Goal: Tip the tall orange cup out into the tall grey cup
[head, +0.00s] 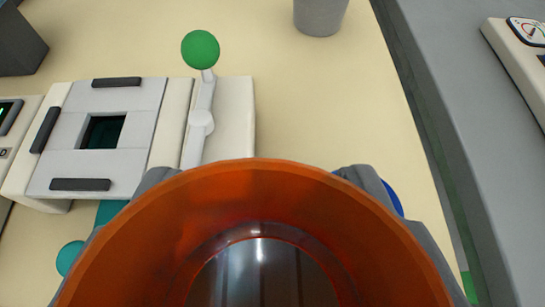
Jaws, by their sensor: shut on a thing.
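The tall orange cup (254,195) fills the bottom of the head view, with its open mouth facing the camera. I look down into it and see a ring and a dark, shiny bottom; I cannot tell whether anything lies inside. My gripper (262,182) is shut on the cup, with a grey finger showing at each side of the far rim. A grey cup (319,14) stands at the top edge of the view, beyond the orange cup and slightly right. Its upper part is cut off, so its mouth and contents are out of sight. The two cups are well apart.
A white machine (235,125) with a square dark opening and a lever topped by a green ball (200,49) stands at left. A dark box (17,42) is at top left. The cream tabletop (350,105) is clear between the cups. A grey surface (470,120) lies right.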

